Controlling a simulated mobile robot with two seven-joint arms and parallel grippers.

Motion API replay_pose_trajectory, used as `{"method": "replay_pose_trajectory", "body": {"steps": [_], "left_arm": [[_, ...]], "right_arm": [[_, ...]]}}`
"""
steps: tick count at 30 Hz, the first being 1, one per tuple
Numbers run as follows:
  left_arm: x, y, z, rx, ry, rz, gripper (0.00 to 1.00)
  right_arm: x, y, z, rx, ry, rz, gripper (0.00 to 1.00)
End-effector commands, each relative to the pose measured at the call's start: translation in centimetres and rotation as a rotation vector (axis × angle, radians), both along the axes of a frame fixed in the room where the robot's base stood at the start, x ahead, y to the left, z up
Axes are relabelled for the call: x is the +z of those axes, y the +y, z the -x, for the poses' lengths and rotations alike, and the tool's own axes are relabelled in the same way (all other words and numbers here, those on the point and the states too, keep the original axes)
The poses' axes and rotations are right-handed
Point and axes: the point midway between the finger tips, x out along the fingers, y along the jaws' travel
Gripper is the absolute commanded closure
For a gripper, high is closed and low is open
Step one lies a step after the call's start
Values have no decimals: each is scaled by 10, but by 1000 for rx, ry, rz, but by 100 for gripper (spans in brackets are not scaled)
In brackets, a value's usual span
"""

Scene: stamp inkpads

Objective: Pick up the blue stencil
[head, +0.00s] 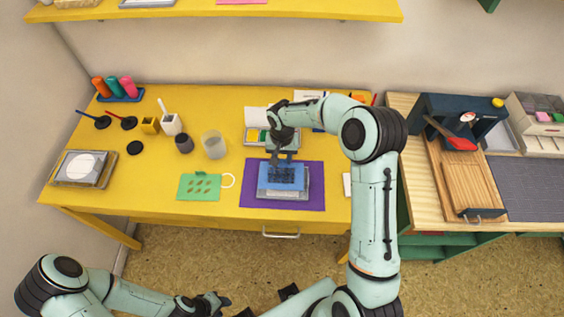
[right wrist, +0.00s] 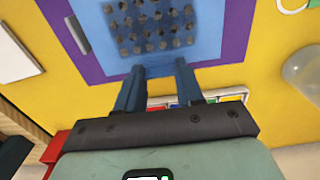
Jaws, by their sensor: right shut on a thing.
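The blue stencil (head: 297,177) has a grid of dark holes. It is over a grey-white flat piece (head: 283,195) on the purple mat (head: 317,190); I cannot tell whether it touches that piece. My right gripper (head: 282,158) is over the stencil's back edge. In the right wrist view, its fingers (right wrist: 161,70) are shut on the near edge of the stencil (right wrist: 198,42). My left gripper (head: 210,302) is low in front of the table, away from the stencil, and its opening is unclear.
A green stencil (head: 187,190) lies left of the mat. A yellow shelf (head: 200,10) hangs above. A wooden side table (head: 415,190) stands right.

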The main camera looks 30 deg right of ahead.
Motion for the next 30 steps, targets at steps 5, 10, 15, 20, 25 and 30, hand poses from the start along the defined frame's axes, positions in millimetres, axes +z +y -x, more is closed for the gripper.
{"method": "replay_pose_trajectory", "body": {"steps": [5, 10, 15, 20, 25, 30], "left_arm": [[2, 0, -2, 1, -2, 0, 62], [6, 0, -4, 0, -6, 0, 62], [10, 0, -8, 0, -9, 0, 62], [12, 0, -10, 0, -11, 0, 62], [13, 0, -10, 0, -11, 1, 62], [12, 0, -10, 0, -11, 0, 62]], "right_arm": [[52, 0, -2, -1, -9, 1, 96], [101, 0, -2, -1, -8, 0, 96], [137, 0, -1, 0, -6, 0, 96], [156, 0, -1, -1, -3, -1, 96], [163, 0, 0, 0, 0, 0, 96], [162, 0, 0, 1, 1, -1, 96]]}}
